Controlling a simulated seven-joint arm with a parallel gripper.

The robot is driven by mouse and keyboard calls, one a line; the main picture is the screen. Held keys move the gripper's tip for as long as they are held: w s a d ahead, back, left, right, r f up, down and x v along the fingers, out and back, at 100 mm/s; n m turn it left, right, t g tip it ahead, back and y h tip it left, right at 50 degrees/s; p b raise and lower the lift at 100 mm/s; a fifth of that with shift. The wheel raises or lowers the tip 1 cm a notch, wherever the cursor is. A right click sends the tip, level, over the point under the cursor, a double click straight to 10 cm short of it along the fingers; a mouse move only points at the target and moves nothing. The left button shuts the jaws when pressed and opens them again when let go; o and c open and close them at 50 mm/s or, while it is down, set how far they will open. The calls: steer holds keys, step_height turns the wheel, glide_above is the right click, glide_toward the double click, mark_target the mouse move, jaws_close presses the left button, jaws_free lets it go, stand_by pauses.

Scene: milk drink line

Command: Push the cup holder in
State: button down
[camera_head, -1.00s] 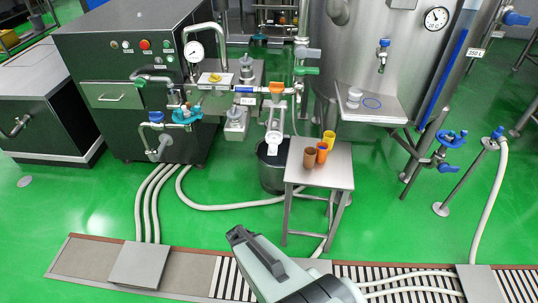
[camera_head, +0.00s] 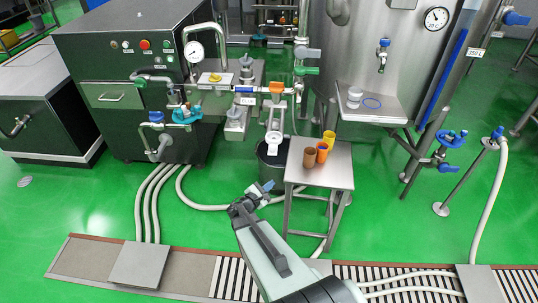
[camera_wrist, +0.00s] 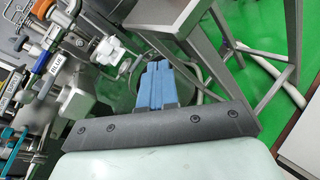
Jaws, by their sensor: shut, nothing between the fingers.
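What looks like the cup holder (camera_head: 274,135) is a pale metal piece with a white end. It sticks out toward me below the orange-handled valve, above a dark bucket. In the wrist view it seems to be the white and grey part (camera_wrist: 108,45) left of my fingers. My gripper (camera_head: 267,187) is shut and empty, in front of the bucket and below the holder in the picture, apart from it. Its blue fingers (camera_wrist: 154,80) lie together in the wrist view. I cannot tell how far out the holder stands.
A steel side table (camera_head: 330,178) with several orange and brown cups stands just right of my gripper. The dark bucket (camera_head: 270,178) is on the floor under the holder. A dark machine (camera_head: 130,70) with pipes is at left, and a large steel tank (camera_head: 350,60) at right.

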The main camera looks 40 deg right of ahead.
mark_target(272, 135)
steer(key=w+a+r+n+t, duration=0.1)
steer(key=w+r+n+t, duration=0.2)
steer(key=n, duration=0.6)
steer(key=shift+w+a+n+t, duration=0.3)
steer(key=shift+w+n+t, duration=0.1)
steer(key=shift+w+t, duration=0.7)
steer(key=x, duration=1.4)
steer(key=w+d, duration=1)
steer(key=shift+w+d+f, duration=0.1)
steer(key=shift+w+d, duration=0.1)
steer(key=shift+w, duration=0.1)
steer(key=shift+w+d, duration=0.4)
